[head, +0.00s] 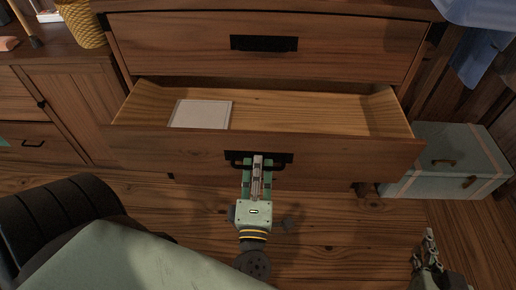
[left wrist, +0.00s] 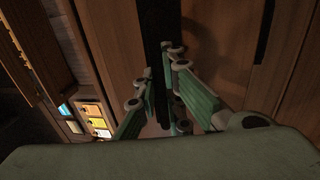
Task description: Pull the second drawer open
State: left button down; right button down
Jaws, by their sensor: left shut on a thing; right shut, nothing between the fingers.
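The second drawer (head: 350,158) of the wooden dresser is pulled out, with its inside showing in the head view. Its dark handle (head: 284,158) is at the middle of the drawer front. My left gripper (head: 258,162) is at this handle with its fingers shut on it. The left wrist view shows the green fingers (left wrist: 168,85) at a dark vertical strip, with part of the grip hidden. My right gripper (head: 430,242) is shut and empty at the lower right, away from the dresser.
A flat white item (head: 200,114) lies in the open drawer. The drawer above (head: 180,47) is closed. A grey-green trunk (head: 440,165) stands at the right and a wooden cabinet (head: 75,105) at the left. A dark rounded object (head: 65,215) is at the lower left.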

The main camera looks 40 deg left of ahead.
pick_arm(q)
jog(key=c, duration=2.1)
grip_release()
jog(key=v, duration=1.2)
jog(key=shift+d, duration=0.1)
